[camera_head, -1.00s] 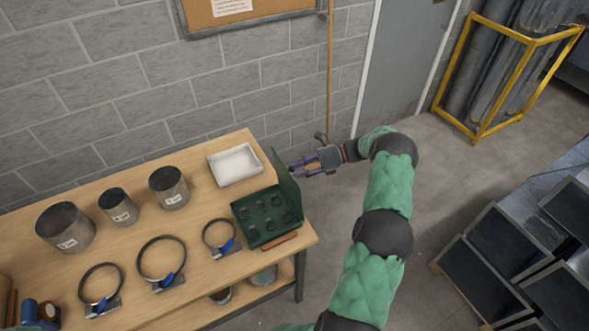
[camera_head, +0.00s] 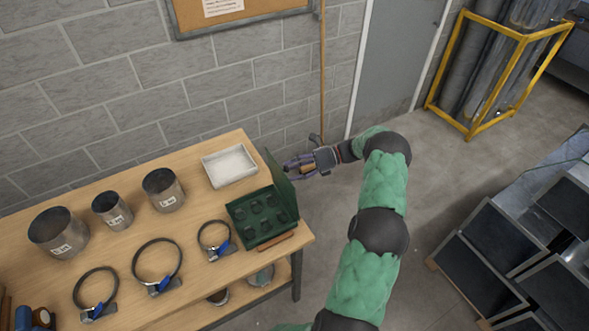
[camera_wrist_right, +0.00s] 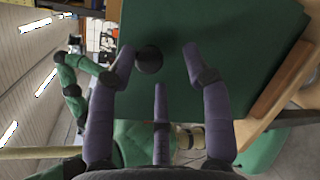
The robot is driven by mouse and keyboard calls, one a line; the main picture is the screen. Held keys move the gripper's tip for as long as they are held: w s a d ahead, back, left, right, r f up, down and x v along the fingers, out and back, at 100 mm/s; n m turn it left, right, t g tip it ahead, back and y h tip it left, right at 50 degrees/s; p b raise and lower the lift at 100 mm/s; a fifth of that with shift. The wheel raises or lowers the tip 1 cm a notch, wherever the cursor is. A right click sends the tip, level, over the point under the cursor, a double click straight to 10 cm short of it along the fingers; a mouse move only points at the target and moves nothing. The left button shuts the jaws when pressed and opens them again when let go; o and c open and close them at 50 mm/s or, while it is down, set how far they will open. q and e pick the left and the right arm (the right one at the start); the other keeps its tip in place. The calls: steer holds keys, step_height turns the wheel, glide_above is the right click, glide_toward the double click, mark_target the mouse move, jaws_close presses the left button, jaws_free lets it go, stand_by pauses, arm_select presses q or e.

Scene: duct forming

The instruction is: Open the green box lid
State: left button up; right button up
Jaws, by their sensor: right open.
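The green box (camera_head: 240,204) sits at the right end of the wooden table, with several dark round pieces inside. Its green lid (camera_head: 284,192) stands raised along the box's right side. In the right wrist view the lid (camera_wrist_right: 245,60) fills much of the picture, with a black knob (camera_wrist_right: 148,60) on it. My right gripper (camera_head: 291,165) is beyond the table's right end, at the lid's outer face. Its fingers are spread and empty, also in the wrist view (camera_wrist_right: 158,62); I cannot tell whether they touch the lid. My left gripper is not in view.
A white tray (camera_head: 230,167) stands behind the box. Metal cylinders (camera_head: 163,190) and ring clamps (camera_head: 214,238) stand to the left on the table (camera_head: 190,223). Floor right of the table is open.

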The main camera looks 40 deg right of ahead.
steer(key=shift+r, duration=0.1)
steer(key=v, duration=1.2)
stand_by(0.4)
